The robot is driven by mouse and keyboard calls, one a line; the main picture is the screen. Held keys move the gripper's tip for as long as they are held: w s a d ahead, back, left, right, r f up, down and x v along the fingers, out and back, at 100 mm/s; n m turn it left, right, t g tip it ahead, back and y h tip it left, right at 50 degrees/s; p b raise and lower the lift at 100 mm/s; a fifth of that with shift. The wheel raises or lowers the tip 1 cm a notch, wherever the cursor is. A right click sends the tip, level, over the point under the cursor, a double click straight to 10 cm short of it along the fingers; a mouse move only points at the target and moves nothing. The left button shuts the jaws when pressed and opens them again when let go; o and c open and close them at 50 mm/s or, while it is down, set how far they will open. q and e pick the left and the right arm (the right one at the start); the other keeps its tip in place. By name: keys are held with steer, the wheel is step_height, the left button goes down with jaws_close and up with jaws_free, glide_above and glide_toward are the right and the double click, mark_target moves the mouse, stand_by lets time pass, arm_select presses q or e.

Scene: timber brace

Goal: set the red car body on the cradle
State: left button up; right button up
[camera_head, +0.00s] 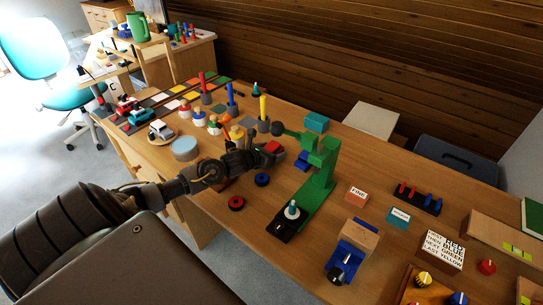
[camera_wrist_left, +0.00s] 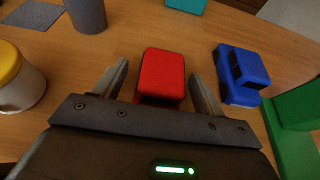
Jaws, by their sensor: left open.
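The red car body (camera_head: 272,147) sits on the wooden table beyond my left gripper (camera_head: 262,152). In the left wrist view the red car body (camera_wrist_left: 162,73) lies between the two fingers of my left gripper (camera_wrist_left: 160,80). The fingers are open, with a gap on each side of it; its near end is hidden by the gripper's palm. A blue car body (camera_wrist_left: 241,73) sits just right of the right finger. I cannot tell for sure which thing is the cradle. My right gripper is not in view.
A green stand (camera_head: 318,180) with an arm stands close to the right of the blue car. A black block with a pale-topped peg (camera_head: 291,210) is at its front. Red and blue rings (camera_head: 236,203) lie nearer. Peg figures and posts (camera_head: 232,97) stand behind.

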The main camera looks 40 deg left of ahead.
arm_select(q)
steer(key=shift+r, duration=0.1)
steer(key=c, duration=1.2)
